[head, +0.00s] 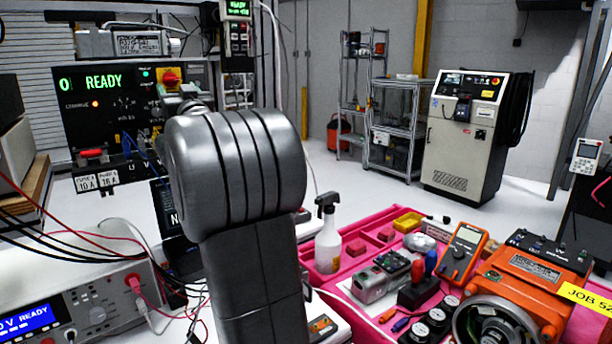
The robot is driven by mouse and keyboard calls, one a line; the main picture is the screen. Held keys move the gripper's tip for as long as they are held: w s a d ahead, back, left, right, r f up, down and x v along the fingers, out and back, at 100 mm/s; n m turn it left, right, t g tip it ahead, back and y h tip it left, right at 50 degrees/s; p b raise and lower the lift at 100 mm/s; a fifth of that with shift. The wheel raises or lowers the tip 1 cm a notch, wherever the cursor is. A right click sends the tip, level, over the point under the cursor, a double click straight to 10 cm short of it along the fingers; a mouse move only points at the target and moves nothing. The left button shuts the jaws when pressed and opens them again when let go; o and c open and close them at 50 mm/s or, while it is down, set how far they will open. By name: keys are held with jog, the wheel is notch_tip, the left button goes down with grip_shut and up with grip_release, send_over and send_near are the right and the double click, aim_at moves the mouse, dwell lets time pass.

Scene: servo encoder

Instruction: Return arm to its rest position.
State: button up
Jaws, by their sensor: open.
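My arm (255,220) rises through the middle of the head view as a thick dark-grey link with a rounded, ribbed joint at its top. It stands in front of the bench and hides part of what lies behind it. I cannot make out my gripper or its fingers; the end of the arm is hidden or outside the picture.
A panel reading READY (105,85) stands behind at left, and a power supply (85,295) with cables is at front left. At right, a pink tray (345,262) holds tools near a spray bottle (327,235), a multimeter (463,253) and an orange machine (530,285).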

aim_at(174, 79)
jog(key=p+x, duration=0.1)
jog(key=x, duration=0.4)
jog(key=shift+r, duration=0.15)
jog(key=shift+n+p, duration=0.4)
jog(key=shift+s+d+n+g+y+p, duration=0.1)
jog(key=shift+n+g+y+p, duration=0.1)
jog(key=shift+n+y+p, duration=0.25)
jog(key=shift+d+n+g+y+p, duration=0.15)
jog(key=shift+n+g+p, duration=0.05)
jog(key=shift+n, duration=0.45)
jog(key=n+g+y+p, duration=0.1)
jog(key=n+p, duration=0.1)
jog(key=n, duration=0.1)
jog(key=shift+n+g, duration=0.3)
jog(key=n+g+p, duration=0.1)
jog(key=n, duration=0.2)
jog(key=n+g+y+p, duration=0.1)
jog(key=n, duration=0.2)
jog(key=shift+d+g, duration=0.15)
jog(key=shift+g, duration=0.15)
jog(key=n+g+p, duration=0.1)
jog(key=n+g, duration=0.1)
jog(key=n, duration=0.3)
jog(key=shift+n+p, duration=0.3)
jog(key=n+g+h, duration=0.1)
jog(key=n, duration=0.3)
jog(key=shift+r+g, duration=0.1)
jog(key=shift+g, duration=0.3)
jog(key=shift+d+r, duration=0.1)
